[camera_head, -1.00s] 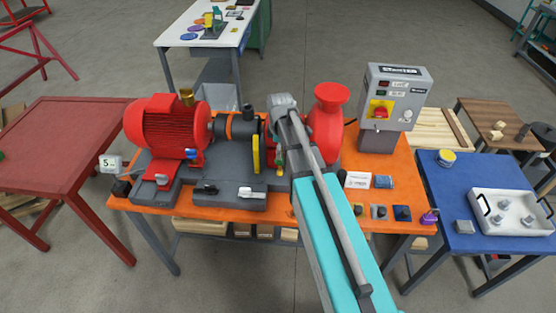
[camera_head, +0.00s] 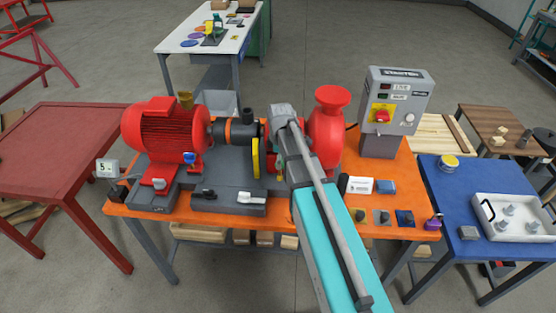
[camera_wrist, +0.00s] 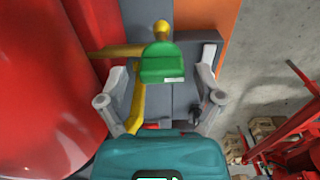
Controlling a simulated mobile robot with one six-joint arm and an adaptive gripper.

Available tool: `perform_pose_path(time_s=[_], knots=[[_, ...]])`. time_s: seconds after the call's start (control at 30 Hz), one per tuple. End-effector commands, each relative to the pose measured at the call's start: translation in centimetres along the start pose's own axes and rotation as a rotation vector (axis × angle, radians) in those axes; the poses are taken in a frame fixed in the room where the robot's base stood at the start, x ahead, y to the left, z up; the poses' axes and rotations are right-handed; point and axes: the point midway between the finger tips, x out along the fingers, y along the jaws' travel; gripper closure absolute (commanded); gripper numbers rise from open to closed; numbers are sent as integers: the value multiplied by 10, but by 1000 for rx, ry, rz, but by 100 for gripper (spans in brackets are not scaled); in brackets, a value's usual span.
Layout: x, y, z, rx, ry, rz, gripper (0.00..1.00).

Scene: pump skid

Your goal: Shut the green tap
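The green tap (camera_wrist: 162,66) shows in the wrist view as a green handle by a brass-yellow pipe (camera_wrist: 137,105) with a round yellow end. My gripper (camera_wrist: 161,82) is open, with one grey finger on each side of the green handle. Gaps show between the handle and both fingers, so it does not look gripped. In the head view my arm reaches over the bench to the red pump (camera_head: 329,130).
The red pump body fills the left of the wrist view, close to my gripper. The orange bench (camera_head: 300,220) carries a red motor (camera_head: 165,140), a yellow coupling guard (camera_head: 255,158) and a grey starter box (camera_head: 395,98).

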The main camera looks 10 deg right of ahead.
Motion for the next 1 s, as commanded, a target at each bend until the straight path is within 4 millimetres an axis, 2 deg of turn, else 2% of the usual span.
perform_pose_path(time_s=[0.03, 0.33, 0.37, 0.67, 1.0], knots=[[0, 0, 0, 0, 0, 0, 35], [0, 0, 0, 0, 0, 1, 90], [0, -2, -9, -4, 0, 1, 91], [0, 0, -3, 25, 1, 2, 91], [0, 1, -2, 194, 0, 4, 91]])
